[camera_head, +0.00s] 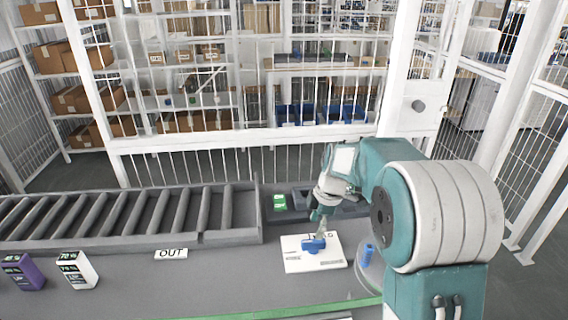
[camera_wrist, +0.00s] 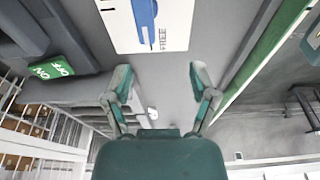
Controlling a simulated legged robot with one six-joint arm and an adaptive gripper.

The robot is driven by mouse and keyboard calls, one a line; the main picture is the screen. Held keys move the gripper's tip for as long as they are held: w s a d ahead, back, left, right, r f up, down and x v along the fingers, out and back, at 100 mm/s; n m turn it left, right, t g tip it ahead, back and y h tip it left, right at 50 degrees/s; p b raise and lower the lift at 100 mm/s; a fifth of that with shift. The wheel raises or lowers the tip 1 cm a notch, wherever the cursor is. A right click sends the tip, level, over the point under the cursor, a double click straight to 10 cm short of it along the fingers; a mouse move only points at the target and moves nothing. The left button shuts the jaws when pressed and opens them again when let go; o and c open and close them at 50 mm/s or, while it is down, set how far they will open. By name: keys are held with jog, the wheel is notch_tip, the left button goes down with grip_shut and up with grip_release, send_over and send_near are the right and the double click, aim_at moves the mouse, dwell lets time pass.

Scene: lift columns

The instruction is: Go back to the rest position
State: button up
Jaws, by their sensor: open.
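My gripper (camera_head: 318,214) hangs from my teal and grey arm, fingers down, above the far part of a white board (camera_head: 297,264) on the grey table in the head view. In the wrist view my gripper (camera_wrist: 160,80) shows two teal fingertips spread wide apart with nothing between them. A blue handle-like piece (camera_head: 313,246) lies on the white board. It also shows at the top of the wrist view (camera_wrist: 146,14), on the board marked "FREE", beyond the fingertips and apart from them.
A grey roller conveyor (camera_head: 130,215) runs along the left, with an "OUT" sign (camera_head: 171,253) before it. A purple box (camera_head: 24,272) and a white box (camera_head: 77,270) stand at left. A green sign (camera_head: 280,202) and a small blue item (camera_head: 368,254) are near my arm. White fencing stands behind.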

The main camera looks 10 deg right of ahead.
jog(key=s+r+m+t, duration=0.2)
jog(key=s+r+m, duration=0.2)
jog(key=s, duration=0.5)
jog(key=s+r+m+t+h, duration=0.1)
jog(key=s+r+m, duration=0.2)
jog(key=s+m, duration=0.5)
jog(key=s+r+m+t+h, duration=0.1)
jog(key=s+r+m, duration=0.3)
jog(key=s, duration=0.6)
jog(key=shift+s+r+m+t, duration=0.2)
jog(key=shift+r+m+t, duration=0.1)
jog(key=shift+m+t, duration=0.6)
jog(key=shift+c, duration=1.2)
jog(key=shift+s, duration=0.1)
